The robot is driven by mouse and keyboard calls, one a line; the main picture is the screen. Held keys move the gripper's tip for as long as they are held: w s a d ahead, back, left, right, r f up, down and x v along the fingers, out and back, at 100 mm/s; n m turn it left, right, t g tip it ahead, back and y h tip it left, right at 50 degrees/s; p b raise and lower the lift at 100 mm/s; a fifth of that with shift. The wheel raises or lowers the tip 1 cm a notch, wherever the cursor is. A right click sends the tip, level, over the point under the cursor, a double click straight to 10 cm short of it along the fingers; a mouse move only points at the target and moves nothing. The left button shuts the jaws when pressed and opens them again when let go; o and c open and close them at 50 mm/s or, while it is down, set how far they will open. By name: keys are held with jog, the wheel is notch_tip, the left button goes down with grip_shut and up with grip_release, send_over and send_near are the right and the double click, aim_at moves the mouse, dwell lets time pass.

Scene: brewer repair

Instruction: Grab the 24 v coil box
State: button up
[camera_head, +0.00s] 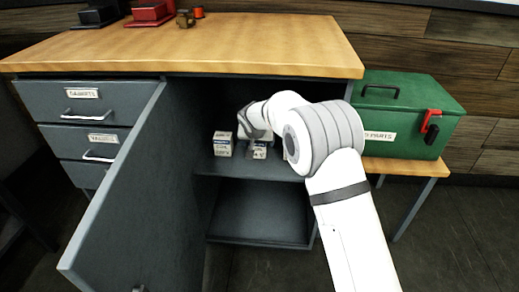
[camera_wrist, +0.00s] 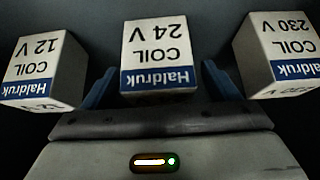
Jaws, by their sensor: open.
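The 24 V coil box (camera_wrist: 158,55) is white with a blue Haldruk band and appears upside down in the middle of the wrist view. In the head view the 24 V coil box (camera_head: 260,152) stands on the cabinet's upper shelf, partly hidden by my gripper. My gripper (camera_wrist: 160,88) is open, with one blue finger on each side of the 24 V box. Contact with the box cannot be told. In the head view my gripper (camera_head: 257,138) reaches into the open cabinet.
The 12 V coil box (camera_wrist: 42,70) is on the left and the 230 V coil box (camera_wrist: 280,52) on the right, both close to the fingers. The open cabinet door (camera_head: 115,195) stands at left. A green parts box (camera_head: 405,115) sits on a bench at right.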

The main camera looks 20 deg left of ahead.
jog(key=shift+x, duration=1.2)
jog(key=shift+r, duration=0.1)
jog(key=c, duration=1.2)
